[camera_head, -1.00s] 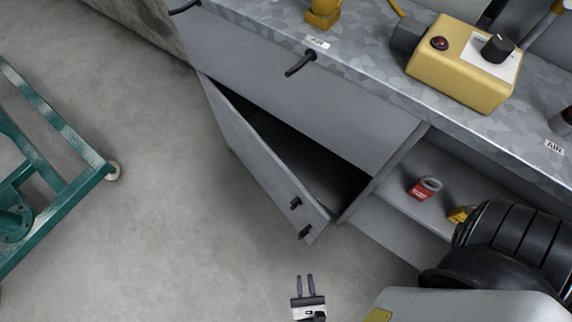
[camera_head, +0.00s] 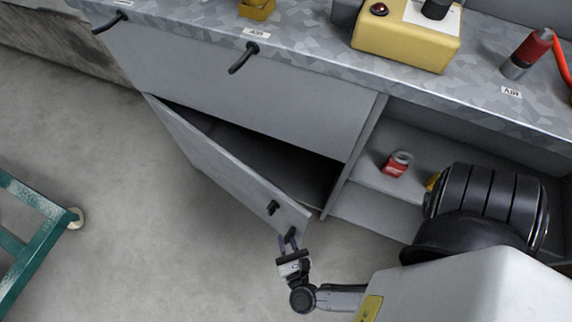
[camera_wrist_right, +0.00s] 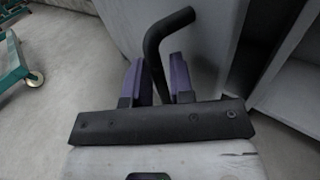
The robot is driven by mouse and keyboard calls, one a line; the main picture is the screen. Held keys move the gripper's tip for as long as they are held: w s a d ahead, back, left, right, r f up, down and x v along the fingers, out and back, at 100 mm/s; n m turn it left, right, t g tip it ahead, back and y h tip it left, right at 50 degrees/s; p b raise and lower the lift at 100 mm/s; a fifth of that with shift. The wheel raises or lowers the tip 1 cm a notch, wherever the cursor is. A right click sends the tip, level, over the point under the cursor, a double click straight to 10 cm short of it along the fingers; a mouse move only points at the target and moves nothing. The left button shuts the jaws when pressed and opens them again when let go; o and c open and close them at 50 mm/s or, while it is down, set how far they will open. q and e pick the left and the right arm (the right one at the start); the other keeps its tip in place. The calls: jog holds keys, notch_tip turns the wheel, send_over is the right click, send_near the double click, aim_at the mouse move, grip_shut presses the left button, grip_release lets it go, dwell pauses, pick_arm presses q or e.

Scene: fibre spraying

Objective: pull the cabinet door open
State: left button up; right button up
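The grey cabinet door (camera_head: 225,168) stands partly open below the worktop, with a dark gap behind it. Near its free edge are two black fittings: an upper one (camera_head: 272,208) and a lower handle (camera_head: 291,233). My right gripper (camera_head: 288,243) is at the lower handle. In the right wrist view the bent black handle (camera_wrist_right: 155,50) passes between the two purple fingers of this gripper (camera_wrist_right: 158,82). The fingers stand apart with visible space beside the bar, so the gripper looks open around it. My left gripper is not in view.
The grey worktop (camera_head: 310,62) carries a yellow control box (camera_head: 405,42). An open shelf right of the door holds a red item (camera_head: 397,164). A green wheeled frame (camera_head: 30,235) stands at left. The floor (camera_head: 150,240) in front of the door is clear.

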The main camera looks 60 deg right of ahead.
jog(key=shift+w+d, duration=0.15)
jog(key=shift+c, duration=0.4)
grip_shut()
jog(key=w+a, duration=0.1)
jog(key=a, duration=0.6)
jog(key=shift+w, duration=0.3)
jog(key=shift+o, duration=0.3)
grip_release()
jog(key=shift+f, duration=0.1)
jog(key=shift+a, duration=0.15)
